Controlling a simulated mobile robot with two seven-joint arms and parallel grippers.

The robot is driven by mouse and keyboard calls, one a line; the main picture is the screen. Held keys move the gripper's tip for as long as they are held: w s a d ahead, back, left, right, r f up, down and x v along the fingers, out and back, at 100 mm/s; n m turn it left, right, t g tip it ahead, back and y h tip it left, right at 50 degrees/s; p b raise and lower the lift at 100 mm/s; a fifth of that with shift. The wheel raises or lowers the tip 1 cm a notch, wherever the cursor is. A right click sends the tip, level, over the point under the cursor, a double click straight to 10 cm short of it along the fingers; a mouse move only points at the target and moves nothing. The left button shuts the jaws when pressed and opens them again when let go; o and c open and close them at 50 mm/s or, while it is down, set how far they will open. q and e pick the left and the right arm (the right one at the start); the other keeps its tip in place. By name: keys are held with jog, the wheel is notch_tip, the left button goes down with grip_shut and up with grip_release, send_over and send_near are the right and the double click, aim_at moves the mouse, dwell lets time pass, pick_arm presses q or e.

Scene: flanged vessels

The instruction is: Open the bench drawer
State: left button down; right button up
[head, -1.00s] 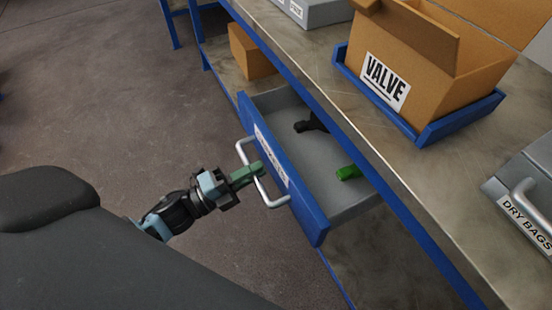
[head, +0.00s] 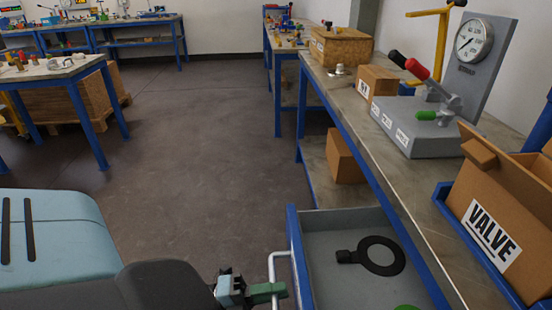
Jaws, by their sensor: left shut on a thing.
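The bench drawer stands pulled out from under the bench, its blue front (head: 298,262) and grey inside (head: 345,235) in view at the bottom of the head view. A pale bar handle (head: 273,268) is fixed on its front. My left gripper (head: 272,290) is shut on this handle, its green fingers around the bar. In the drawer lie a black ring with a tab (head: 380,256) and a green thing (head: 405,307) cut off by the picture's lower edge. The lower part of the drawer is out of frame. My right gripper is not in view.
The bench top (head: 400,185) carries an open box marked VALVE (head: 490,232), a grey gauge fixture (head: 430,130) and small cardboard boxes. A carton (head: 345,158) sits on the lower shelf. The floor (head: 205,150) left of the bench is clear. Other benches stand farther back.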

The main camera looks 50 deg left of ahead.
pick_arm(q)
jog(key=c, duration=1.5)
grip_release()
jog(key=shift+v, duration=3.95)
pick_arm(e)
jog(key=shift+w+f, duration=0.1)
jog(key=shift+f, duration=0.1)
pick_arm(q)
jog(key=shift+f, duration=0.1)
